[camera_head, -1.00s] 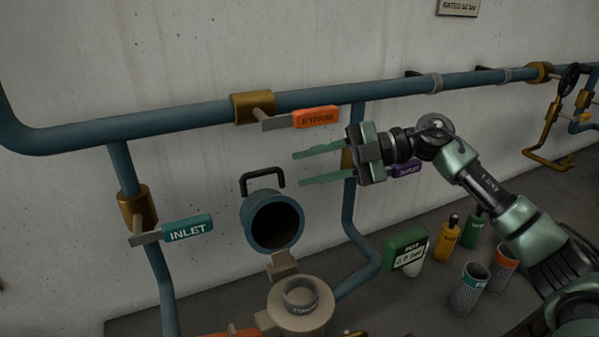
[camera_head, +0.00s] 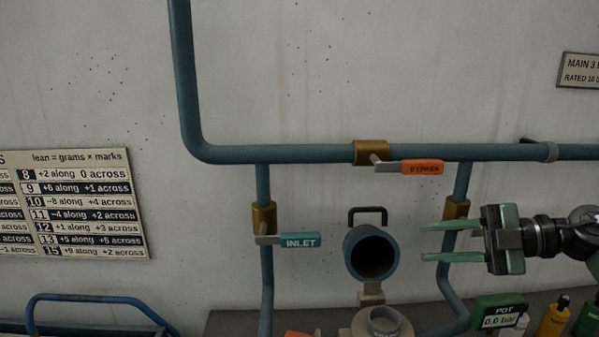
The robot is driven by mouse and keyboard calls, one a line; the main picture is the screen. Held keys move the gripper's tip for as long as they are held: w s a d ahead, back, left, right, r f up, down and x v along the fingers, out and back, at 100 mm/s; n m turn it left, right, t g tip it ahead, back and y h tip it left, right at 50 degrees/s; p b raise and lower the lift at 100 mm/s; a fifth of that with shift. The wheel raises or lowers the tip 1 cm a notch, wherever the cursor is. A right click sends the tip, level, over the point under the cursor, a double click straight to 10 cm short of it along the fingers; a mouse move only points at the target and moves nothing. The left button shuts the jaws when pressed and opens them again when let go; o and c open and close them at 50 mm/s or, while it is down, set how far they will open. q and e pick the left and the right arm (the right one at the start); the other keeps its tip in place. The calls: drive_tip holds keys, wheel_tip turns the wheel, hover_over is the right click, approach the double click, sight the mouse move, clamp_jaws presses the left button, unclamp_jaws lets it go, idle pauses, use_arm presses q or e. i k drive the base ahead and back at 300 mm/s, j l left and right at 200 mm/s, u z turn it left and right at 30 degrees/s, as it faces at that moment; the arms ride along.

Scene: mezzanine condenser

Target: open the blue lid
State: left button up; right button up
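The blue lid (camera_head: 371,253) is a round, hollow cap with a black handle (camera_head: 367,211) on its top. It stands swung up on a hinge (camera_head: 371,294), its dark inside facing me, above the beige pot (camera_head: 384,323), whose round mouth shows at the bottom edge. My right gripper (camera_head: 437,242) is open and empty, to the right of the lid and apart from it, its two green fingers pointing left. My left gripper is out of view.
The inlet valve (camera_head: 300,241) is left of the lid, and the orange bypass valve (camera_head: 422,167) is above it on the blue pipe (camera_head: 300,153). A green pressure display (camera_head: 500,313) and bottles (camera_head: 554,317) stand at the lower right. A number chart (camera_head: 75,205) hangs at left.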

sight(372, 255)
drive_tip(key=k, duration=1.1)
